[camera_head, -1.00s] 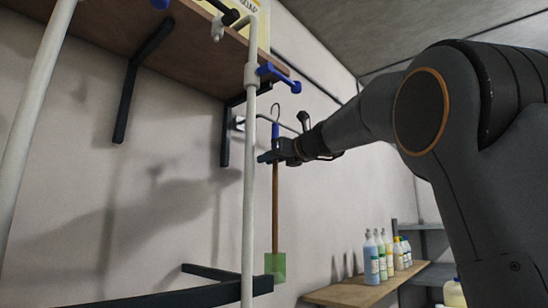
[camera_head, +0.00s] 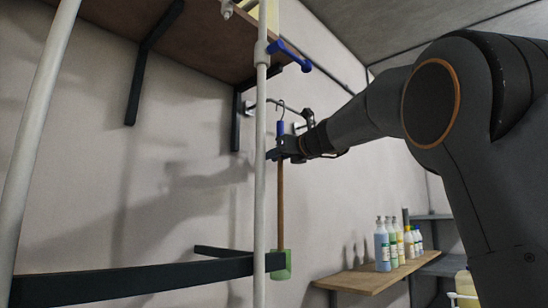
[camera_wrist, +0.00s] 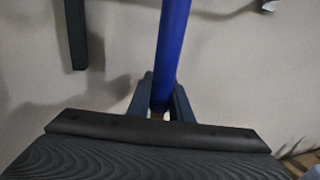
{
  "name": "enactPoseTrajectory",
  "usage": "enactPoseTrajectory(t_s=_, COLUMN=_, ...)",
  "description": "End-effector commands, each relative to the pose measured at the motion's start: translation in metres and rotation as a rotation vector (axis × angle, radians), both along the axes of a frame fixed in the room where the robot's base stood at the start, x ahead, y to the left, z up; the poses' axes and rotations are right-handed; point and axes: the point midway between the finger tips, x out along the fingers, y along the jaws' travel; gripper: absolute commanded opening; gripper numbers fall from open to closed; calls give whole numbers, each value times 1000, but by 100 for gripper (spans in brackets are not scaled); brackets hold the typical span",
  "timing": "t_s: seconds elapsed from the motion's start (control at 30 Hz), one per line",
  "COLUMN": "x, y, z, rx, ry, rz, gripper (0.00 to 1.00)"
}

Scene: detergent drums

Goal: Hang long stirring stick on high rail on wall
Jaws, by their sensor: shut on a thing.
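The long stirring stick hangs upright, with a wire hook (camera_head: 281,104) on top, a blue grip (camera_head: 280,130), a brown shaft (camera_head: 280,200) and a green paddle (camera_head: 282,268) at the bottom. My gripper (camera_head: 277,154) is shut on it around the lower blue grip. In the wrist view, the blue grip (camera_wrist: 172,45) runs up from between the fingers (camera_wrist: 160,103). A thin metal rail (camera_head: 293,109) on the wall shows beside and behind the hook. The hook's top is about level with it; I cannot tell whether they touch.
A white pole (camera_head: 260,190) with a blue tap-like handle (camera_head: 290,56) stands left of the stick. A brown shelf (camera_head: 200,35) on dark brackets is overhead. A dark bar (camera_head: 130,278) crosses low left, near the paddle. Bottles (camera_head: 382,245) stand on a wooden shelf (camera_head: 365,278) at right.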

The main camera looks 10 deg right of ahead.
Motion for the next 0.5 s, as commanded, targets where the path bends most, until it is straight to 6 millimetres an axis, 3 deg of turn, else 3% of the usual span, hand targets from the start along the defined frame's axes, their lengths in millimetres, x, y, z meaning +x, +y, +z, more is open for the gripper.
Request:
enactPoseTrajectory(t_s=0.27, x=0, y=0, z=0, rx=0, ry=-1, rz=0, gripper=0)
enactPoseTrajectory(t_s=0.3, x=0, y=0, z=0, rx=0, ry=-1, rz=0, gripper=22)
enactPoseTrajectory(t_s=0.4, x=0, y=0, z=0, rx=0, ry=-1, rz=0, gripper=39)
enactPoseTrajectory(t_s=0.5, x=0, y=0, z=0, rx=-1, ry=0, rz=0, gripper=41)
